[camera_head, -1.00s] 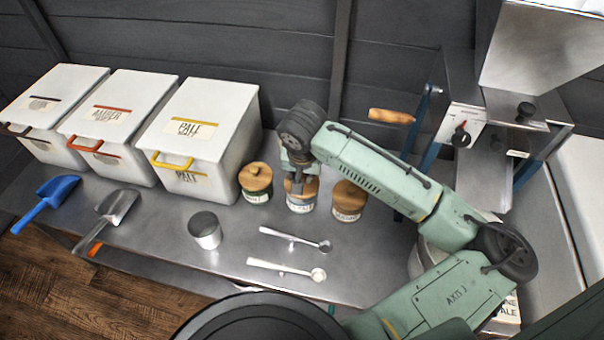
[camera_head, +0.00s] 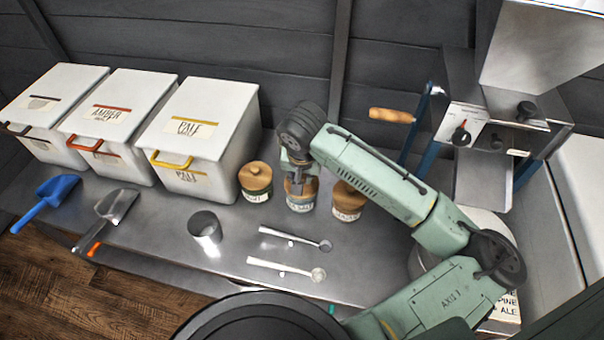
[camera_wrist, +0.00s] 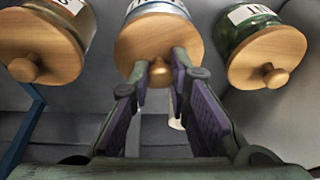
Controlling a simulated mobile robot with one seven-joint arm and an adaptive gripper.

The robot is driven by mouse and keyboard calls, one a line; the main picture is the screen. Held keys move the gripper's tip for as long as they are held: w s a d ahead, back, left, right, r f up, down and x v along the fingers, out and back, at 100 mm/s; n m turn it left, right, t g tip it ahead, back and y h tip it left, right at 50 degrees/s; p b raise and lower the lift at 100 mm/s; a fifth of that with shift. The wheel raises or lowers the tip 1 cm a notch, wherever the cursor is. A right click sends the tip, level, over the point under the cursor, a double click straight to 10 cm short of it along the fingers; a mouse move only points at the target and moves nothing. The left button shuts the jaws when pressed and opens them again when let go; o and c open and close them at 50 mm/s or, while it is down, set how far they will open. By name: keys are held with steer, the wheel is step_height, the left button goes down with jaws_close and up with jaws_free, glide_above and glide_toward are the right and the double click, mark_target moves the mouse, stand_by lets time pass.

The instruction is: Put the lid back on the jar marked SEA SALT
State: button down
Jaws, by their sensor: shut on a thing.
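My gripper (camera_head: 299,184) is at the middle of three small jars, pointing down. In the wrist view its fingers (camera_wrist: 161,72) are shut on the knob of a round wooden lid (camera_wrist: 136,42). This lid sits at the mouth of the middle jar (camera_head: 300,204); I cannot tell whether it is fully seated. The middle jar's pale label shows only in part in the wrist view (camera_wrist: 153,5), and I cannot read SEA SALT on it. The fingers partly hide the lid in the head view.
A lidded green jar (camera_head: 256,195) stands left of the middle jar, and another lidded jar (camera_head: 347,212) stands close on its right. White bins (camera_head: 200,130) stand at left, a mill (camera_head: 490,125) at right.

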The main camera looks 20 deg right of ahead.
steer(key=c, duration=1.4)
jaws_free()
steer(key=o, duration=0.5)
steer(key=shift+c, duration=0.2)
steer(key=shift+r, duration=0.1)
steer(key=shift+r+p, duration=1.5)
steer(key=shift+r, duration=0.25)
steer(key=shift+r+p, duration=1.35)
steer(key=shift+r, duration=0.35)
steer(key=shift+c, duration=0.6)
